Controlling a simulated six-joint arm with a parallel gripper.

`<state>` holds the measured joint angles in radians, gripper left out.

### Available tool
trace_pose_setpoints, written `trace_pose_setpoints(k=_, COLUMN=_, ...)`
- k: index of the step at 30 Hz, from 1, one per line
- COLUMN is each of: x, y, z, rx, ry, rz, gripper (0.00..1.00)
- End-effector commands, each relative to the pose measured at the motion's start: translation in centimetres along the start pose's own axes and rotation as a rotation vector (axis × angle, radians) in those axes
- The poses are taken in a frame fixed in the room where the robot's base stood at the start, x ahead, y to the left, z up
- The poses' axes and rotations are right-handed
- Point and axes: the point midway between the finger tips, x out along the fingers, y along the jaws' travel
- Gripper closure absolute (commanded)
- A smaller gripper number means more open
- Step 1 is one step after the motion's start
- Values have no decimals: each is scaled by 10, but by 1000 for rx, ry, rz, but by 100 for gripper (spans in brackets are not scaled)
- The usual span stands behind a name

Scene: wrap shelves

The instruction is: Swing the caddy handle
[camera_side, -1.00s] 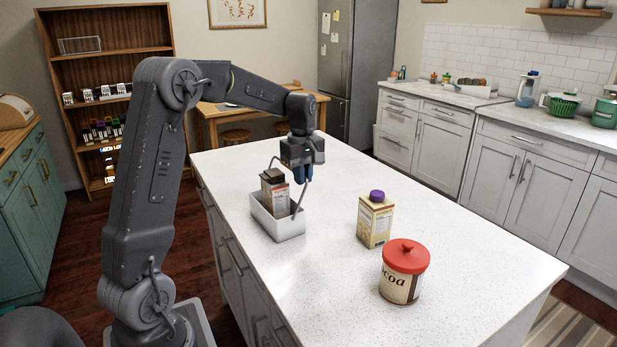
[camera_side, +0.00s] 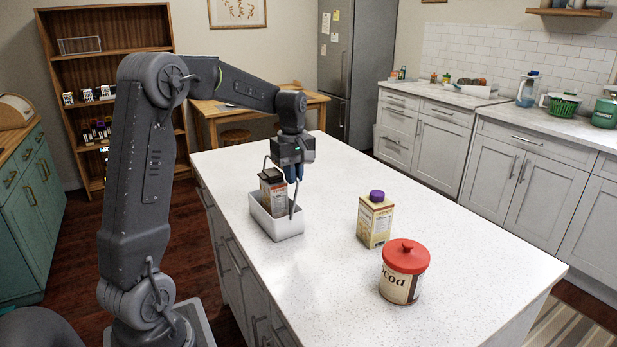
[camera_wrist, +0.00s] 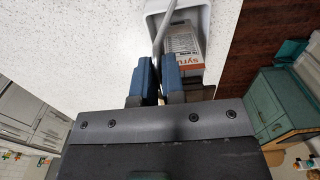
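The white caddy (camera_side: 286,230) stands on the island counter, left of its middle. Its thin grey handle (camera_side: 293,206) rises over it and is close to upright. A brown-topped carton (camera_side: 272,192) stands inside the caddy; the wrist view shows "syru" on this carton (camera_wrist: 185,45). My gripper (camera_side: 294,178) is above the caddy's right side with its fingers pointing down. In the wrist view the handle (camera_wrist: 161,36) runs between the two blue fingers of my gripper (camera_wrist: 158,70), which are close together on it. The gripped stretch of the handle is partly hidden by the fingers.
A carton with a purple cap (camera_side: 375,220) and a red-lidded cocoa tin (camera_side: 404,272) stand to the right on the white counter (camera_side: 470,260). The counter between them and the caddy is clear. The counter's left edge is close to the caddy.

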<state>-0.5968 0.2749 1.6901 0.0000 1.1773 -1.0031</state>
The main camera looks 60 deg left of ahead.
Motion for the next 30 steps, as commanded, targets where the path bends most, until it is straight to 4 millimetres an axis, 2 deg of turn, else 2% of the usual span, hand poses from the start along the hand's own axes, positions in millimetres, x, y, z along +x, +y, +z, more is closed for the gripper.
trace_pose_setpoints(k=15, x=-3, y=-21, z=-3, rx=-1, ry=2, rz=2, gripper=96)
trace_pose_setpoints(k=24, x=-4, y=-23, z=-4, rx=-1, ry=2, rz=2, gripper=96)
trace_pose_setpoints(k=25, x=-4, y=-23, z=-4, rx=-1, ry=2, rz=2, gripper=89)
trace_pose_setpoints(k=30, x=-3, y=-23, z=-4, rx=-1, ry=1, rz=1, gripper=74)
